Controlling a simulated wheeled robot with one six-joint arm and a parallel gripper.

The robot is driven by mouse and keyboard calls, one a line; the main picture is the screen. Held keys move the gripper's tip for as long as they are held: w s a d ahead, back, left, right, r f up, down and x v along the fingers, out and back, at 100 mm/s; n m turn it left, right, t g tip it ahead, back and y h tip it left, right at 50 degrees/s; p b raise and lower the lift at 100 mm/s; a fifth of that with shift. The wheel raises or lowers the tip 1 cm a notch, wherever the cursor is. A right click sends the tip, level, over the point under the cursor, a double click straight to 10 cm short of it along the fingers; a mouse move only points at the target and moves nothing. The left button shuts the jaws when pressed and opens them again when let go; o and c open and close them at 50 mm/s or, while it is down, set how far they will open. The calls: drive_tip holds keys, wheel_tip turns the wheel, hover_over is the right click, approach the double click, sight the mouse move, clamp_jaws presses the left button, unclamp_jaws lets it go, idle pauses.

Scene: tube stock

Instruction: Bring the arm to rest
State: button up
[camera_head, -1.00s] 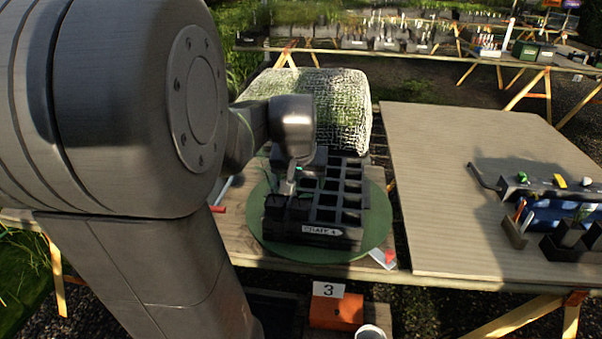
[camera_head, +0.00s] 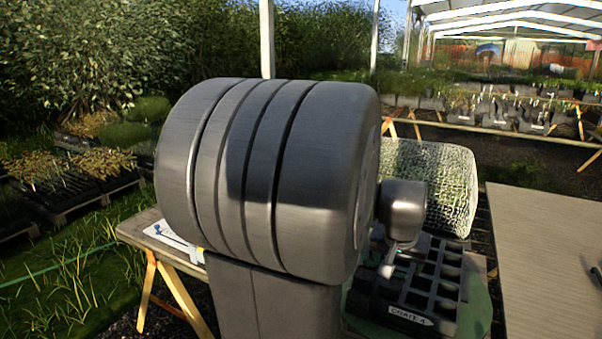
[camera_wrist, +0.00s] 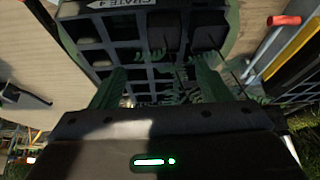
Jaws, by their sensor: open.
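My arm fills the middle of the head view and hides part of the bench. My gripper (camera_wrist: 160,78) is open, its two green fingers spread apart over the black crate. In the head view the gripper (camera_head: 388,268) is small and partly hidden beside the crate. The black crate (camera_head: 409,319), labelled CRATE 4, has open square cells; it also shows in the wrist view (camera_wrist: 88,30). Dark pots with thin green seedlings (camera_wrist: 190,75) show around and beyond the fingers. I cannot tell whether the fingers touch any of them.
The crate stands on a green round plate (camera_head: 475,318). A wide tan board (camera_head: 545,240) is to the right. Plant benches stand at the back, and grass is at left. A red-ended tool (camera_wrist: 284,20) lies near the crate.

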sight(395, 281)
drive_tip(key=x, duration=0.6)
drive_tip(key=shift+f, duration=0.35)
drive_tip(key=shift+s+f, duration=0.15)
drive_tip(key=shift+f, duration=0.25)
drive_tip(key=shift+w+d+f, duration=0.2)
drive_tip(key=shift+w+f, duration=0.05)
drive_tip(key=shift+w, duration=0.1)
drive_tip(key=shift+s+r, duration=0.1)
drive_tip(key=shift+r, duration=0.05)
drive_tip(key=shift+s+a+b, duration=0.1)
drive_tip(key=shift+b, duration=0.2)
